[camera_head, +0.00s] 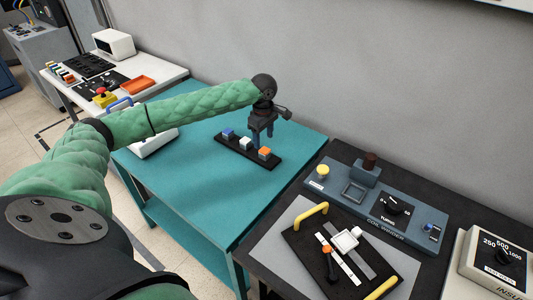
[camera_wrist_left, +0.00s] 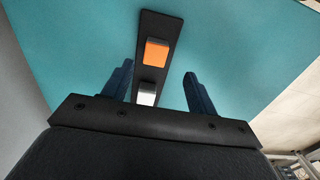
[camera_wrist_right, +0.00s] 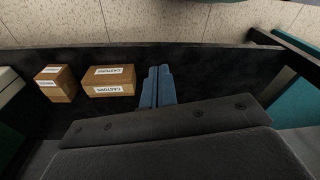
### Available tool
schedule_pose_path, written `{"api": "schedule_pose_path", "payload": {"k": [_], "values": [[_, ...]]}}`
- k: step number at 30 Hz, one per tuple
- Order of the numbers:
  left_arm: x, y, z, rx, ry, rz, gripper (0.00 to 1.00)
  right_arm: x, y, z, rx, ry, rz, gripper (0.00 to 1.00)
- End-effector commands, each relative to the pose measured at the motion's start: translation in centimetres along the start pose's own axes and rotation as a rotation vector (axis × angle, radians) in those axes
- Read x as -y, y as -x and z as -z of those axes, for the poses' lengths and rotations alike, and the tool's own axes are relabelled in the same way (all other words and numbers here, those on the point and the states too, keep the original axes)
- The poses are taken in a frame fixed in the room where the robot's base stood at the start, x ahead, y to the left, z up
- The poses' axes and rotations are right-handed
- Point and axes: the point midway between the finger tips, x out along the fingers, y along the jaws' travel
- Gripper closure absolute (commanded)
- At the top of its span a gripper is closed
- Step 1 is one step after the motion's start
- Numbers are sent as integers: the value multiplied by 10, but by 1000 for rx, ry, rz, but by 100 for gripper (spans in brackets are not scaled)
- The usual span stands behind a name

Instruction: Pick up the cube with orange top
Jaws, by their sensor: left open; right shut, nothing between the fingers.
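The cube with the orange top (camera_head: 265,152) sits at the right end of a black strip (camera_head: 276,163) on the teal table. In the left wrist view the orange cube (camera_wrist_left: 156,52) lies ahead of my fingers, midway between them sideways. A white-topped cube (camera_head: 244,142) is in the middle of the strip and a blue-topped cube (camera_head: 228,133) at its left end. My left gripper (camera_head: 262,140) is open and empty, pointing down above the strip. Its fingers also show in the left wrist view (camera_wrist_left: 160,88). My right gripper (camera_wrist_right: 157,75) is shut and empty, seen only in the right wrist view.
The teal table (camera_head: 190,165) is mostly clear around the strip. A coil winder (camera_head: 375,205) and a black tray with yellow handles (camera_head: 345,255) stand on the dark table at right. Cardboard boxes (camera_wrist_right: 110,82) lie near my right gripper. A grey wall rises behind.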

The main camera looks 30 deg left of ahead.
Motion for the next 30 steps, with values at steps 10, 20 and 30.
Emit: {"api": "schedule_pose_path", "payload": {"k": [10, 20, 30], "values": [[-6, -25, 0, -1, 0, 1, 42, -8, -31, -10, -14, 6, -12, 100], [-7, -56, 0, -1, -2, 0, 42, -16, -58, -20, -30, 13, -22, 100], [-7, -57, 0, 0, -2, -1, 60, -16, -60, -21, -31, 13, -22, 100]]}}
